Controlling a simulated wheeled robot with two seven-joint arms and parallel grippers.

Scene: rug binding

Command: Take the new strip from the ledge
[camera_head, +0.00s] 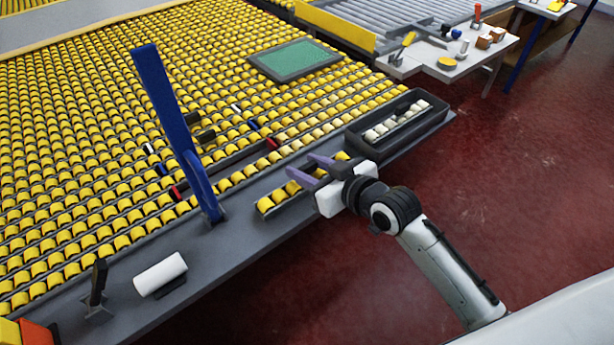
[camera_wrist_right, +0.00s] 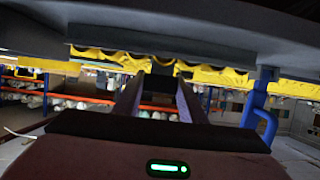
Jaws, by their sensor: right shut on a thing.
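The new strip (camera_head: 272,203), a short grey rail with yellow rollers, lies along the grey ledge (camera_head: 235,245) at the front of the roller bed. My right gripper (camera_head: 302,168) is at the strip's middle, with its purple fingers across it, shut on it. The part between the fingers is partly hidden. In the right wrist view the two fingers (camera_wrist_right: 160,84) reach forward to a dark piece between their tips, under a grey band edged with yellow. I cannot tell whether the strip is clear of the ledge. My left gripper is not in view.
A blue upright post (camera_head: 160,100) stands on the ledge left of the strip. A dark tray (camera_head: 437,122) with white rollers sits to the right. A white cylinder (camera_head: 160,274) and a black stand (camera_head: 97,290) are nearer left. A green panel (camera_head: 295,60) lies on the bed.

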